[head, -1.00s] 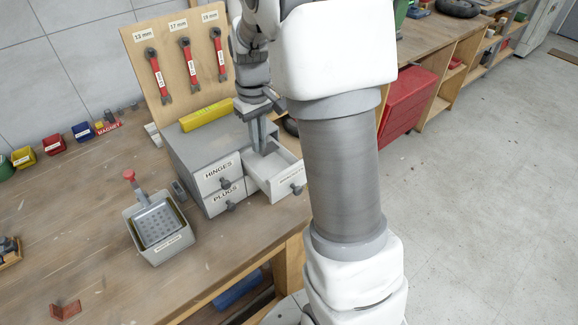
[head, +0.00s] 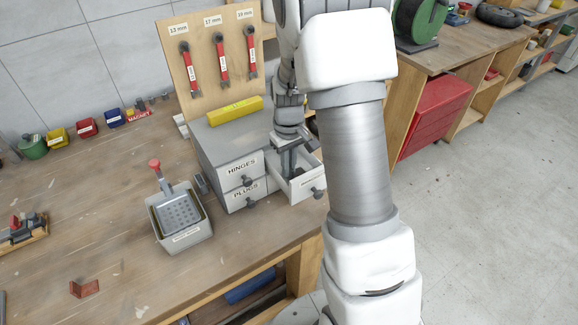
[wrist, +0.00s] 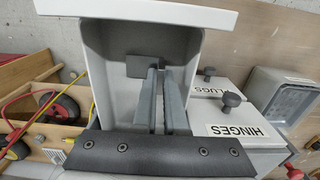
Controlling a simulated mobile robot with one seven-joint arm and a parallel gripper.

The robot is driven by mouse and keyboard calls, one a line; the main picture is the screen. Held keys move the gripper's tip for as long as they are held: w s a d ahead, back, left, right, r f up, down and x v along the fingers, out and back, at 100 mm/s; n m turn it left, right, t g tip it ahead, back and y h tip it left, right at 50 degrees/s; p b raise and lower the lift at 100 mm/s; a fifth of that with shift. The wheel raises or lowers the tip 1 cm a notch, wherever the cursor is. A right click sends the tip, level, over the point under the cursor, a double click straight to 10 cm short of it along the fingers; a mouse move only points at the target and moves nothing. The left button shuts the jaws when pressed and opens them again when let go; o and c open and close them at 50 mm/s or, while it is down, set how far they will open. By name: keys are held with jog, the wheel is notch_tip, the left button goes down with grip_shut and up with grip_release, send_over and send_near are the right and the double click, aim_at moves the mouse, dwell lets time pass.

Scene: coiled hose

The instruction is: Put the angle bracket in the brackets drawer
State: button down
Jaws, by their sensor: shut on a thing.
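The brackets drawer (head: 306,188) is pulled open at the right of the small grey cabinet; its label is too small to read clearly. In the wrist view its white rim (wrist: 215,15) and grey interior show. My gripper (head: 288,172) points down into the drawer. In the wrist view its two long grey fingers (wrist: 161,75) reach inside, shut on a dark grey flat piece, which appears to be the angle bracket (wrist: 147,63). Its lower part is hidden by the fingers, and I cannot tell whether it touches the drawer floor.
The cabinet's HINGES drawer (head: 241,170) and PLUGS drawer (head: 245,191) are closed. A yellow block (head: 235,111) lies on top. A grey bin with a red-knobbed tool (head: 180,222) stands to the left. A reddish-brown angled piece (head: 85,288) lies near the bench's front.

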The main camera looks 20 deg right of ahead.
jog(key=shift+f, duration=0.15)
jog(key=shift+f, duration=0.15)
jog(key=c, duration=1)
grip_release()
notch_tip(320, 180, up, 12)
jog(key=r, duration=0.1)
jog(key=shift+s+a+r+m+t, duration=0.35)
jog(key=shift+s+a+r+t, duration=1.1)
jog(key=shift+s, duration=1.95)
jog(key=shift+s+a+r+m+t, duration=0.4)
jog(key=shift+s+a+r, duration=0.4)
jog(key=shift+s+r, duration=2.05)
jog(key=shift+s+a+r+m+t, duration=0.35)
jog(key=shift+s+a+r+t, duration=0.7)
jog(key=shift+s, duration=2.95)
